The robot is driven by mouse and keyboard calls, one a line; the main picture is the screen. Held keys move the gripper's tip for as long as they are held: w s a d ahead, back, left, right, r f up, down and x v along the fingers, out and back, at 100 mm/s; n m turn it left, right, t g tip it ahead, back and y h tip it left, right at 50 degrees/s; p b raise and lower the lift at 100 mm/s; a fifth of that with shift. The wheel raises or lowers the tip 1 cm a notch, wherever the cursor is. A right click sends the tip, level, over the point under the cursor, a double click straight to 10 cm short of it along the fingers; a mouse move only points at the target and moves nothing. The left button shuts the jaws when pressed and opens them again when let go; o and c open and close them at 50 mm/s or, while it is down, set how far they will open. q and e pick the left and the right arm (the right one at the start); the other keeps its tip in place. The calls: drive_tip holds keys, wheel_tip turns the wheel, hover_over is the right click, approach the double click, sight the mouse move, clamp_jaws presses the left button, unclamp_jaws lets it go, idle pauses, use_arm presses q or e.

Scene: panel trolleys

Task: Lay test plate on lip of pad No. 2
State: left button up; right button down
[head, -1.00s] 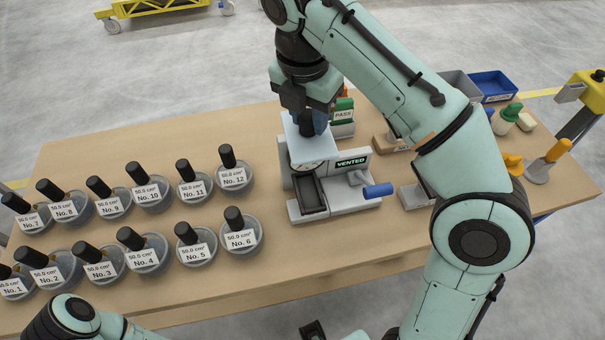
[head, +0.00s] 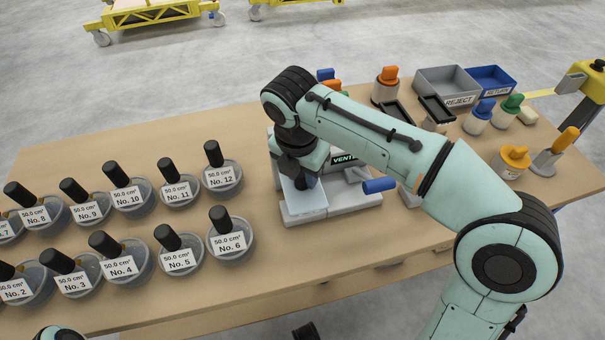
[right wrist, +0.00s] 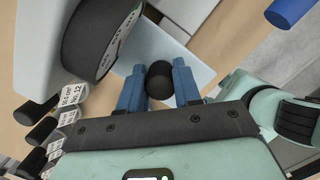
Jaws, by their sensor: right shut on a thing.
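My right gripper (head: 306,183) is shut on the black knob (right wrist: 160,80) of a pale, clear square plate. In the right wrist view the plate (right wrist: 190,62) shows beyond the two blue fingers. Pad No. 2 (head: 30,295), a round clear dish with a dark handle and white label, sits at the front left of the table, partly cut by the picture edge. Its lip is too small to make out. My left gripper is not in view.
Several numbered pads stand in two rows; No. 6 (head: 230,248) is nearest the station (head: 345,208). A blue-ended lever (head: 379,185) sticks out at the station's right. REJECT (head: 445,85) and blue (head: 490,78) bins stand at the back right. The table's front left strip is bare.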

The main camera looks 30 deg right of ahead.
sight(298, 178)
drive_tip(key=shift+f, duration=0.15)
drive_tip(key=c, duration=0.8)
unclamp_jaws()
drive_tip(key=r+p, duration=0.1)
drive_tip(key=r, duration=0.3)
drive_tip(key=a+r+p, duration=0.1)
drive_tip(key=r+p, duration=0.1)
drive_tip(key=r, duration=0.2)
drive_tip(key=s+r+p, duration=0.1)
drive_tip(key=r, duration=0.3)
drive_tip(key=shift+a, duration=0.25)
